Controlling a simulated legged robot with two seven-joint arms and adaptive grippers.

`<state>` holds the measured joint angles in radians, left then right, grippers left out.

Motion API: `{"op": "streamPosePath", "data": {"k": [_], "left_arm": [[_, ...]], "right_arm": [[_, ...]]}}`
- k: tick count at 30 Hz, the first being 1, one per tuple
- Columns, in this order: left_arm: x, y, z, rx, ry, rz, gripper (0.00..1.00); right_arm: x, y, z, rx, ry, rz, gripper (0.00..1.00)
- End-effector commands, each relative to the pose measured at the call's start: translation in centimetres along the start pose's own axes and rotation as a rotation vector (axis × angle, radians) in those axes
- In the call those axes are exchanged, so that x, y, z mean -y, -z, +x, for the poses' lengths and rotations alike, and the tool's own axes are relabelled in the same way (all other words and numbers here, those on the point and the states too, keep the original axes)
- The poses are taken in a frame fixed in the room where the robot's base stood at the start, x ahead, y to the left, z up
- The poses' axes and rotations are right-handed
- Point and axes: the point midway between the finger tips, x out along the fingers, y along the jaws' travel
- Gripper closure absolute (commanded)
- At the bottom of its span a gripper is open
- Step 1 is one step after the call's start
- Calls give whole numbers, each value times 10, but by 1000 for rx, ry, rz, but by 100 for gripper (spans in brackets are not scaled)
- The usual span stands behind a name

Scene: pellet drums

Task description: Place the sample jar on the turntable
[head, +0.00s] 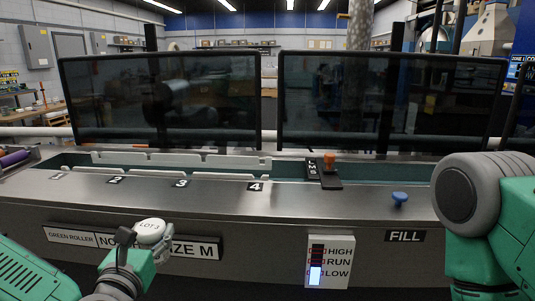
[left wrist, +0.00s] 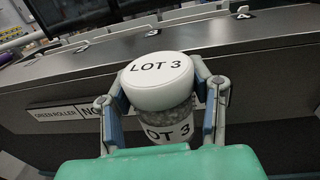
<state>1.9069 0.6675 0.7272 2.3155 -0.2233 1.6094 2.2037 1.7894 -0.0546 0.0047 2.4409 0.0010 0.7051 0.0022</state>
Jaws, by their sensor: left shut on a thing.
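The sample jar is a clear jar of grey pellets with a white lid marked LOT 3 (left wrist: 157,78). A second LOT 3 label is on its side. My left gripper (left wrist: 160,100) is shut around the jar, one finger on each side. In the head view the jar's white lid (head: 152,227) shows above my left gripper (head: 137,243), in front of the console's front panel. The jar is held clear of the console. I cannot make out a turntable in either view. Only part of my right arm shows at the right; its gripper is out of view.
A steel console (head: 330,200) spans the view, with numbered slots at left. An orange-knobbed lever (head: 329,160) and a blue knob (head: 400,198) stand on its top. A HIGH/RUN/LOW gauge (head: 329,262) is on its front. Two dark panels (head: 160,100) rise behind.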

Motion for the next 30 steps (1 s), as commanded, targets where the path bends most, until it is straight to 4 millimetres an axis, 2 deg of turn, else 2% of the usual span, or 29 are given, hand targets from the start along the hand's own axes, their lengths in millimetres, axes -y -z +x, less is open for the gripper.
{"op": "streamPosePath", "data": {"k": [1,3,6,10,17,24,30], "left_arm": [[0,17,-5,-9,-1,3,91],[0,38,-13,-11,-1,5,91],[0,65,-27,-10,1,5,91],[0,92,-45,-7,0,1,91],[1,116,-67,-7,2,-5,91],[4,137,-111,-16,11,-10,91],[2,143,-140,-8,3,-7,91]], "right_arm": [[0,0,0,0,0,0,60],[0,0,0,0,0,0,60],[0,0,0,0,0,0,60],[0,0,0,0,0,0,60],[0,0,0,0,0,0,60],[0,0,0,0,0,0,60],[0,0,0,0,0,0,60]]}}
